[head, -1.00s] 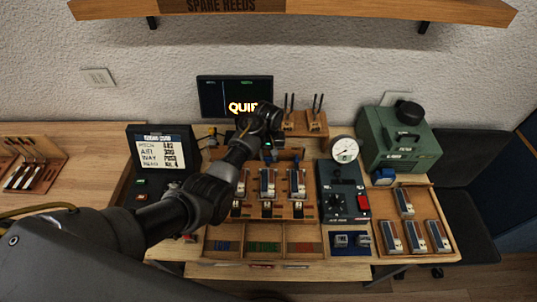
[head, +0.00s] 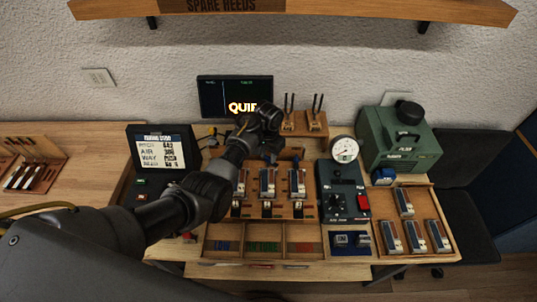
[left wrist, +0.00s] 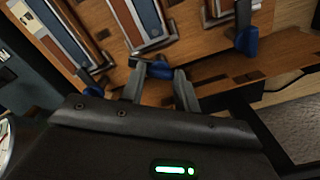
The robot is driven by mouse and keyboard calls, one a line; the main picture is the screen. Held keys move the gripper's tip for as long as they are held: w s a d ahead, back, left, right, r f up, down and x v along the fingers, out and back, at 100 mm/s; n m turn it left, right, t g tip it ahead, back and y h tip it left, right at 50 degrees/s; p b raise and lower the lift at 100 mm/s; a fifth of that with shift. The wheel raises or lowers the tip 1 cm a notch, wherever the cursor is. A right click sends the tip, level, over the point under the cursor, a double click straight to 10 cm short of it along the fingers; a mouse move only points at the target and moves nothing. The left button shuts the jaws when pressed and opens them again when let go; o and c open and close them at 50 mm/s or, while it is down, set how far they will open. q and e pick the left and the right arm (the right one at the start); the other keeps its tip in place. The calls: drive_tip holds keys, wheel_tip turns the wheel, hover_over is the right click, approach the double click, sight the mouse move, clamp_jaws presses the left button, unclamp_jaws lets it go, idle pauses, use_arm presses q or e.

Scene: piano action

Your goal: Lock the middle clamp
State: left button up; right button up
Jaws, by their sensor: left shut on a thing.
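A wooden rack (head: 282,213) holds three metal reed units side by side, with the middle unit (head: 267,182) in line with my left gripper (head: 269,157). In the left wrist view, the middle clamp's blue lever end (left wrist: 159,70) lies between the two fingers of my left gripper (left wrist: 160,80), which is shut on it. The fingers hide part of that clamp. A neighbouring blue clamp (left wrist: 246,42) stands to the right in the wrist view, and another (left wrist: 94,90) is to the left. My right gripper is in neither view.
A dark control box (head: 343,190) with a round gauge (head: 344,149) stands right of the rack. A green machine (head: 399,140) is behind it, and a tray (head: 420,218) of reed units lies at the right. A screen (head: 163,153) stands left. My left arm crosses the left side.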

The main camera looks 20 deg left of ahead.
use_arm(q)
drive_tip(key=m, duration=0.5)
drive_tip(key=shift+m, duration=0.3)
drive_tip(key=m, duration=0.5)
drive_tip(key=shift+r+m, duration=0.1)
drive_tip(key=shift+m, duration=0.2)
drive_tip(key=o, duration=1)
wheel_tip(320, 180, up, 11)
drive_tip(key=shift+f, duration=0.15)
idle(0.3)
